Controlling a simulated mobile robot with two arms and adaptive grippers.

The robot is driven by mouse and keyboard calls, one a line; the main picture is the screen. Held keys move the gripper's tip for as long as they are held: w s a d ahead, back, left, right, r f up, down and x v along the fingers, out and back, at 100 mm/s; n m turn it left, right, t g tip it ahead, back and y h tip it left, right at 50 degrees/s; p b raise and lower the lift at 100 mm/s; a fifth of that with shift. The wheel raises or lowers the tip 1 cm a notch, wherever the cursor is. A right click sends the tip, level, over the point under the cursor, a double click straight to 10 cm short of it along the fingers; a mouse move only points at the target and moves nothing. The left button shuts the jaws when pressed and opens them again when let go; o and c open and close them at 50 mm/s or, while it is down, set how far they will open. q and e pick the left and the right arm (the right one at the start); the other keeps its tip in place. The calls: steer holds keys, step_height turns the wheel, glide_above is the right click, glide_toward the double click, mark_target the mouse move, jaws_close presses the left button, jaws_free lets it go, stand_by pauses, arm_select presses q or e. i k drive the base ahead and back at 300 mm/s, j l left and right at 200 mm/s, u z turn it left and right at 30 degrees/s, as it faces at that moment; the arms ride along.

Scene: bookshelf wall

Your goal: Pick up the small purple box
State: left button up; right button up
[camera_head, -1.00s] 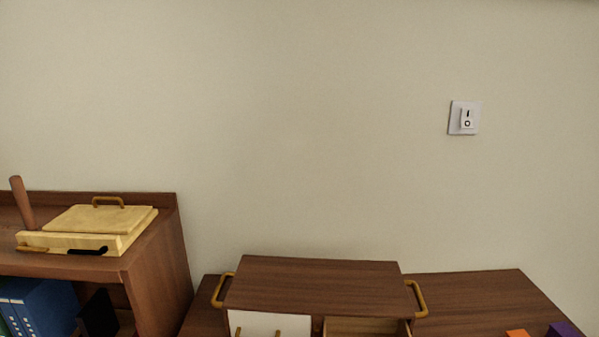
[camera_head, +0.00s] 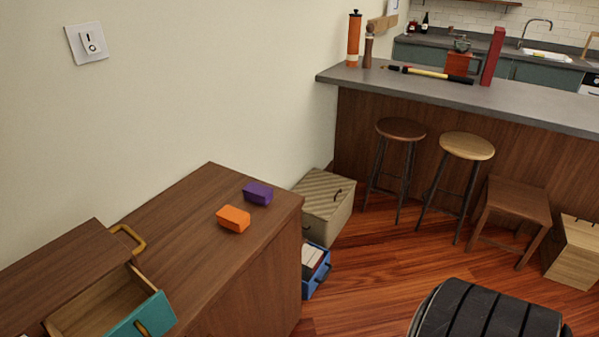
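The small purple box (camera_head: 258,193) lies on top of the brown wooden cabinet (camera_head: 185,215), near its right end. An orange box (camera_head: 233,219) lies just in front of it and to its left, close but apart. Neither of my grippers shows in the head view.
A chest with brass handles (camera_head: 60,275) stands on the cabinet's left, its teal-fronted drawer (camera_head: 143,318) pulled out. A striped box (camera_head: 324,205) and a blue crate (camera_head: 315,268) stand beside the cabinet. Stools (camera_head: 401,130) line the counter (camera_head: 470,95). A dark ribbed object (camera_head: 487,312) is at the front.

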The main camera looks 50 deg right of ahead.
mark_target(260, 193)
steer(key=z, duration=1.2)
